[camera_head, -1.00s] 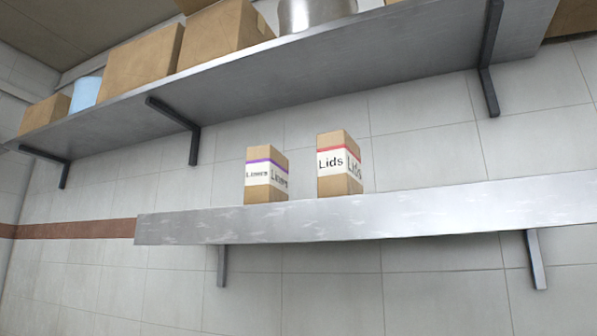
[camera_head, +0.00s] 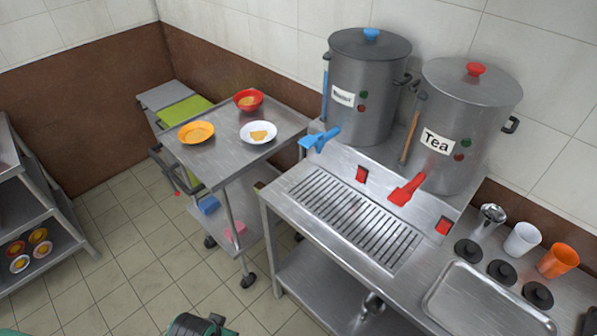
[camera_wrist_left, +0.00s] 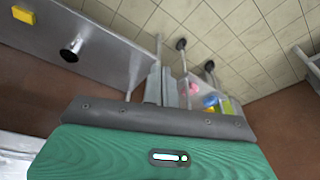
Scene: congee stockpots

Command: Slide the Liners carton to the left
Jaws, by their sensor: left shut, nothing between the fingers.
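The Liners carton is out of view in both current views, and so is its shelf. My left gripper (camera_wrist_left: 150,118) fills the lower part of the left wrist view as a green body with a dark grey front edge. It is shut and empty, with no carton near it. A green and black part of mine shows at the bottom edge of the head view. My right gripper is not in view.
The steel counter (camera_head: 325,255) carries a grey urn (camera_head: 365,100) and a Tea urn (camera_head: 465,110). Cups and black lids stand at the right. A steel cart (camera_head: 220,165) holds bowls and a plate. A rack stands at far left. Tiled floor (camera_head: 130,255) is clear between.

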